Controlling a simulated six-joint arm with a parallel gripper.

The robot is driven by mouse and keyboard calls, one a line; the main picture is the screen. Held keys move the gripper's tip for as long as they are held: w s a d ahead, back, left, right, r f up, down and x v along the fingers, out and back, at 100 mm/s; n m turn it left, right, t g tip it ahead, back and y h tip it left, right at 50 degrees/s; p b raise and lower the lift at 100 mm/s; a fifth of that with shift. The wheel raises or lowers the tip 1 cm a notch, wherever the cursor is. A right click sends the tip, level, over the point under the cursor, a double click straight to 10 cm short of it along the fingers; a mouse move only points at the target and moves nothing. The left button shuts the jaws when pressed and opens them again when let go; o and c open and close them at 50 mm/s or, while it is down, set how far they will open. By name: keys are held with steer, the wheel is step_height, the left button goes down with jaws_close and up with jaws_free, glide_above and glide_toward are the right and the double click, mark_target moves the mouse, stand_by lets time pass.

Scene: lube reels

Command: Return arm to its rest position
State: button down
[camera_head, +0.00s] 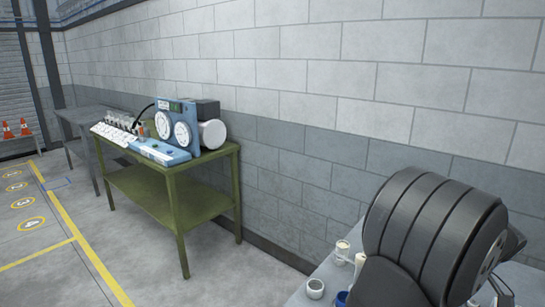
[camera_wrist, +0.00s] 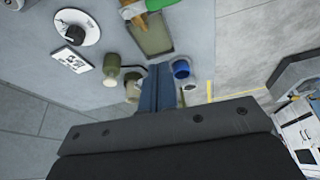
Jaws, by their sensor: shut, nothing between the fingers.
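My gripper (camera_wrist: 159,70) points out over a grey work surface (camera_wrist: 215,30) in the wrist view. Its two fingers are together with nothing between them. The fingertips show between a pale jar on the left and a blue cup (camera_wrist: 181,68) on the right, and I cannot tell how high above the surface they are. My gripper does not show in the head view. A large black ridged drum shape (camera_head: 435,225) fills the lower right there and hides part of the table (camera_head: 320,275).
In the wrist view, a dial with a black knob (camera_wrist: 78,27), a label card (camera_wrist: 72,60), an olive jar (camera_wrist: 111,70) and a tray (camera_wrist: 152,38) lie near the fingers. In the head view, a green bench (camera_head: 178,172) holds a blue gauge unit (camera_head: 176,128). The floor left is open.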

steer(key=f, duration=0.8)
steer(key=shift+s+d, duration=0.3)
steer(key=shift+d, duration=0.05)
steer(key=shift+s+f, duration=0.2)
steer(key=shift+s+a, duration=0.2)
steer(key=shift+a, duration=0.2)
steer(key=shift+d, duration=0.1)
